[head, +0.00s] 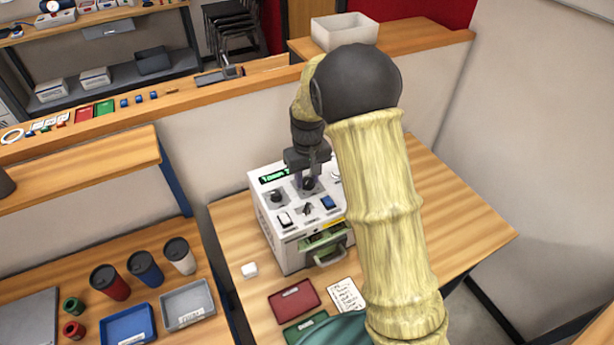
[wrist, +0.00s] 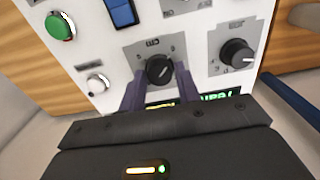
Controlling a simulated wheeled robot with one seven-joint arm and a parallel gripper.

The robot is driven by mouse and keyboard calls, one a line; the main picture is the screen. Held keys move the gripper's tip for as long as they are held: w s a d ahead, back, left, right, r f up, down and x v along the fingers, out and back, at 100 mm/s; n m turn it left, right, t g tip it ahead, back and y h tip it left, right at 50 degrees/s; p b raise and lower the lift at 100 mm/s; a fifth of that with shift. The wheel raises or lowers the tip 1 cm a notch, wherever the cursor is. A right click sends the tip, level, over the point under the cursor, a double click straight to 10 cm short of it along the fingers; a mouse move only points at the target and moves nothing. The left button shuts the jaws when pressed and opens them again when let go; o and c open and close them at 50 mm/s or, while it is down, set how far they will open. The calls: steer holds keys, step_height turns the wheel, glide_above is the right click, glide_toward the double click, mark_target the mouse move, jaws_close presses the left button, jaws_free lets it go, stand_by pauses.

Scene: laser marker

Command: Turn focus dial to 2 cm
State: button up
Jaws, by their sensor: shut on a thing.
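The laser marker (head: 290,245) is a white box on the table with dials, switches and a green-lit display (head: 275,175). The focus dial (wrist: 160,71) is a round black knob on a grey plate marked "CM"; it also shows in the head view (head: 308,184). My gripper (wrist: 158,88) comes in from the display side with its two dark fingers on either side of this dial, shut on it. In the head view my gripper (head: 307,177) is over the top panel. The dial's small pale mark and scale are too blurred to read exactly.
Another black dial (wrist: 238,53) sits beside it. A blue switch (wrist: 121,12), a green button (wrist: 60,26) and a small white knob (wrist: 97,84) are also close. A red tray (head: 294,300) and a note (head: 347,295) lie before the machine. The table's right side is clear.

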steer(key=shift+s+m, duration=0.1)
steer(key=shift+m, duration=0.2)
steer(key=m+p, duration=0.1)
steer(key=m, duration=0.3)
steer(key=shift+r, duration=0.1)
steer(key=m+p, duration=0.1)
steer(key=m, duration=0.3)
steer(key=shift+m+p, duration=0.3)
steer(key=shift+m, duration=0.1)
steer(key=m+p, duration=0.1)
steer(key=m, duration=0.3)
steer(key=shift+m+p, duration=0.3)
steer(key=shift+p, duration=0.1)
steer(key=shift+m+p, duration=0.75)
steer(key=shift+m, duration=1.05)
steer(key=o, duration=1)
steer(key=shift+c, duration=0.2)
